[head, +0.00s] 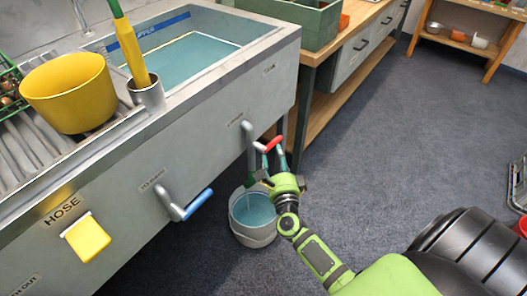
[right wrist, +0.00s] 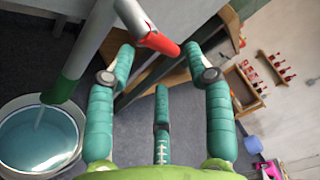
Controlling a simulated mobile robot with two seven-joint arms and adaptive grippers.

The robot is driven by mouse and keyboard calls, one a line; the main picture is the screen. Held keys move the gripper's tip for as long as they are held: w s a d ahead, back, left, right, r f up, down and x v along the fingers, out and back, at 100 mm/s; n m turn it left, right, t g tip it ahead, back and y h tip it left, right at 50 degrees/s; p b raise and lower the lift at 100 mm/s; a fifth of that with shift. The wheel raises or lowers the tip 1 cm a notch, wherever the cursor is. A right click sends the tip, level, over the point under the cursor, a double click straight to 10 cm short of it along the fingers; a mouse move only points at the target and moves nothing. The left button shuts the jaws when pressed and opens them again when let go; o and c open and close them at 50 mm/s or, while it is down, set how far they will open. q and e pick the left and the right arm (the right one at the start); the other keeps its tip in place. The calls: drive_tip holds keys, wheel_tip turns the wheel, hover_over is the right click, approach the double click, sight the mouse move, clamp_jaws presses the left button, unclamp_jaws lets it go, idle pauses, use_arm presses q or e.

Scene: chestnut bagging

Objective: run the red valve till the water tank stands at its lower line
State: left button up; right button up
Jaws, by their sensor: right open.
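The water tank (head: 252,75) is a grey sink basin at the upper left of the head view. Teal water (head: 190,57) lies in it, below a blue band (head: 163,24) on the inner wall; a pale line runs near the water's edge. The red valve (head: 274,143) is a lever with a red grip on a grey pipe at the tank's front. My right gripper (head: 271,165) is open just below it. In the right wrist view, the red grip (right wrist: 163,43) reaches between the two upper fingertips (right wrist: 160,62); contact is unclear. My left gripper is out of view.
A grey bucket (head: 253,239) holding water stands under the pipe; a thin stream (right wrist: 40,117) falls into it. A blue-handled lever (head: 197,205) and a yellow tag (head: 87,237) are left. A wooden bench (head: 345,85) stands behind.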

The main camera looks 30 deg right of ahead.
sight(273, 144)
drive_tip(key=x, duration=0.6)
drive_tip(key=shift+d+f+b, duration=0.1)
drive_tip(key=shift+b, duration=0.3)
drive_tip(key=shift+c, duration=0.4)
clamp_jaws()
